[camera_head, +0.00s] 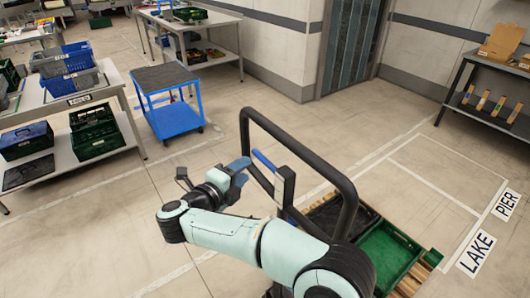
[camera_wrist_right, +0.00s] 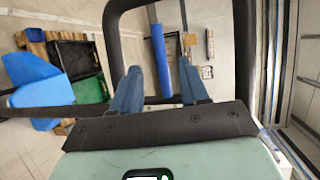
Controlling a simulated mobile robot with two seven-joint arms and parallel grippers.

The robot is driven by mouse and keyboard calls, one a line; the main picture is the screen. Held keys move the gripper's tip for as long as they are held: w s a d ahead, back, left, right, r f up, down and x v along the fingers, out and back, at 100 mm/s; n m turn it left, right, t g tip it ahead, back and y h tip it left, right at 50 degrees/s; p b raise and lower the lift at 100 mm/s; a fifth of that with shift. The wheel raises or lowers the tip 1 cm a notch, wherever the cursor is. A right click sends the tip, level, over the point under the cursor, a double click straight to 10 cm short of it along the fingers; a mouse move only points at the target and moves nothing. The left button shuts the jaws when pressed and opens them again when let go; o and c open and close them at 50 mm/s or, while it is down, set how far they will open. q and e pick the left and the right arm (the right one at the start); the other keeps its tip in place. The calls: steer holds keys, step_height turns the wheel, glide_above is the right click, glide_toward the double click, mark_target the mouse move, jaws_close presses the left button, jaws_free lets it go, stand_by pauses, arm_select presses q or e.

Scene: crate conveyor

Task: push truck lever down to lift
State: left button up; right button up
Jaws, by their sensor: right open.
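The truck's black looped handle (camera_head: 300,148) stands in front of me. A blue lever (camera_head: 264,160) shows inside the loop, beside a dark upright part (camera_head: 285,187). My right gripper (camera_head: 240,172) is open and empty, just left of the lever and handle. In the right wrist view, the blue lever (camera_wrist_right: 161,60) shows beyond and between the two spread blue fingers of the right gripper (camera_wrist_right: 160,80), with the black handle (camera_wrist_right: 243,50) framing them. I cannot tell whether a finger touches the lever. My left gripper is not in view.
A green crate (camera_head: 388,250) and a black crate (camera_head: 328,214) sit on a wooden pallet beyond the handle. A blue cart (camera_head: 168,112) stands at upper left, near a table of crates (camera_head: 118,85). Open floor (camera_head: 215,105) lies between. Floor signs LAKE and PIER are at right.

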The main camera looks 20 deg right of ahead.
mark_target(259, 159)
steer(key=p+x, duration=0.1)
steer(key=x, duration=1)
steer(key=shift+d+f+p, duration=0.1)
steer(key=shift+p, duration=0.3)
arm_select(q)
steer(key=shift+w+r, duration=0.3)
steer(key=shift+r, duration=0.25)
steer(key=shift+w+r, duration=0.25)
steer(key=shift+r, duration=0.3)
arm_select(e)
jaws_close()
